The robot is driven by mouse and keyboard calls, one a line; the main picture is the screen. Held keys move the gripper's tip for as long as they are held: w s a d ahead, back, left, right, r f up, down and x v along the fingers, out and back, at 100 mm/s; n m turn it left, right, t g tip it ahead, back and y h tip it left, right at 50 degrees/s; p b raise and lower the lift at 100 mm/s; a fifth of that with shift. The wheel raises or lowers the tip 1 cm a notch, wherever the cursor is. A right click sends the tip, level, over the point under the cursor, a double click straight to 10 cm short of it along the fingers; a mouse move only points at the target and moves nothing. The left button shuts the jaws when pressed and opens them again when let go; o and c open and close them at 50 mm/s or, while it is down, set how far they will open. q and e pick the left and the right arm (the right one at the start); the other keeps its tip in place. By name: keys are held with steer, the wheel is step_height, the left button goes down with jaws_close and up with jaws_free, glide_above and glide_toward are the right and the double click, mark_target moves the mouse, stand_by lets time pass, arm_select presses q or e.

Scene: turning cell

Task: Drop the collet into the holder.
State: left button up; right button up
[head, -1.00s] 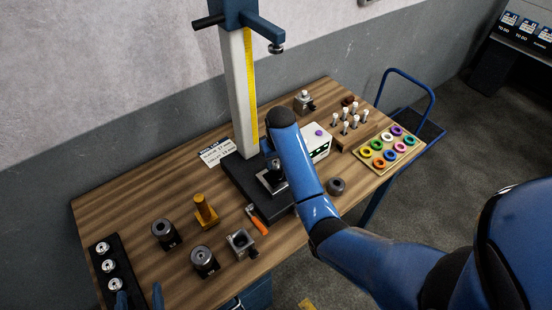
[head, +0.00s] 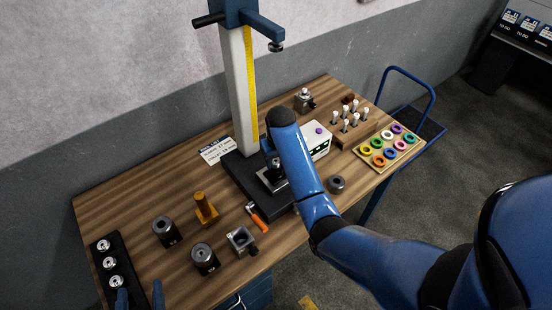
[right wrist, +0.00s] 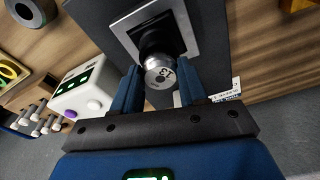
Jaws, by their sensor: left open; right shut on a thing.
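In the right wrist view a silver, round-topped collet (right wrist: 160,76) with dark marking on its end face sits between the fingers of my right gripper (right wrist: 158,88). It stands at a dark round part over a square steel plate (right wrist: 182,18) on the press base; how deep it sits I cannot tell. In the head view my right gripper (head: 273,163) is at the press, largely hidden by my arm. My left gripper (head: 140,299) is open and empty at the bottom left edge, only its fingertips showing. Which part is the holder is not clear.
A black rack (head: 122,265) with silver pieces lies at the left. Dark cylinders (head: 204,256), a brass-coloured post (head: 205,208), a steel block (head: 241,239) and an orange-handled tool (head: 258,217) stand nearby. The tall press column (head: 240,95) rises behind. A tray of coloured rings (head: 413,149) is at right.

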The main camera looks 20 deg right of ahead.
steer(key=shift+f, duration=0.4)
stand_by(0.8)
steer(key=o, duration=1.2)
steer(key=shift+r, duration=0.15)
